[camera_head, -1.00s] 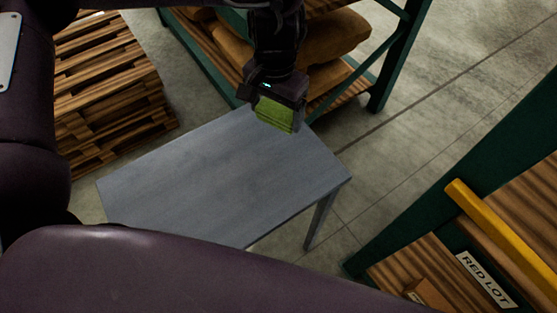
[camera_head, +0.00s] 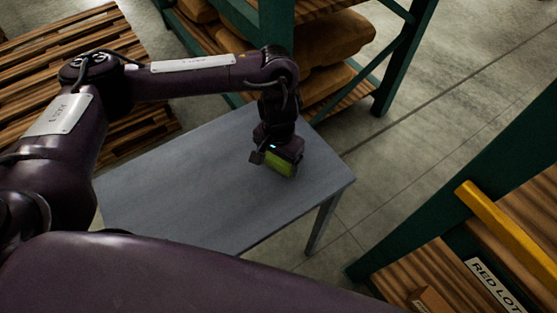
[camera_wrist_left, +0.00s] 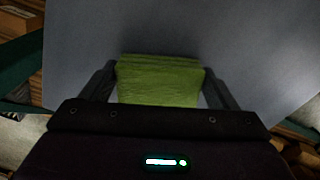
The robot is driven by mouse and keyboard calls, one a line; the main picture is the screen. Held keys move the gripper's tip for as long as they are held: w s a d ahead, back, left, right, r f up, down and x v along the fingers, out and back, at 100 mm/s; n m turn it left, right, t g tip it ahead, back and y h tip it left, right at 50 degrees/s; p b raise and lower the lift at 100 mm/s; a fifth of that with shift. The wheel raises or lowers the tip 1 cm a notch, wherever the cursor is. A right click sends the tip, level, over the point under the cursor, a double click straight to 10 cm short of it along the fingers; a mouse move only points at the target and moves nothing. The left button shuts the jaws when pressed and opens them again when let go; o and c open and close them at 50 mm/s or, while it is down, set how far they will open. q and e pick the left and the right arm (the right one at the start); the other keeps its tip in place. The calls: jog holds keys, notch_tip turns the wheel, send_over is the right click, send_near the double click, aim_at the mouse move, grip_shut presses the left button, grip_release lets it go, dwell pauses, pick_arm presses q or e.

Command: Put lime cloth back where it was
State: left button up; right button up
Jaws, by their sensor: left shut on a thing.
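The lime cloth (camera_head: 281,163) is a folded, bright green pad. My left gripper (camera_head: 277,160) is shut on it, over the right part of the grey table (camera_head: 190,180). In the left wrist view the cloth (camera_wrist_left: 160,80) sits between the two dark fingers, with the table top (camera_wrist_left: 240,40) beyond it. I cannot tell whether the cloth touches the table top. My right gripper is not in view.
A green rack (camera_head: 385,90) with brown sacks (camera_head: 345,40) stands behind the table. Wooden pallets (camera_head: 90,60) are stacked at the back left. A wooden unit with a "RED LOT" label (camera_head: 492,284) and a yellow bar (camera_head: 505,225) is at the right. The rest of the table is clear.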

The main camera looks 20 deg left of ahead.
aim_at(279, 160)
pick_arm(q)
jog(key=shift+f, duration=0.3)
jog(key=o, duration=0.8)
jog(key=shift+r, duration=0.15)
jog(key=shift+r+p, duration=1.05)
jog(key=shift+r, duration=4.85)
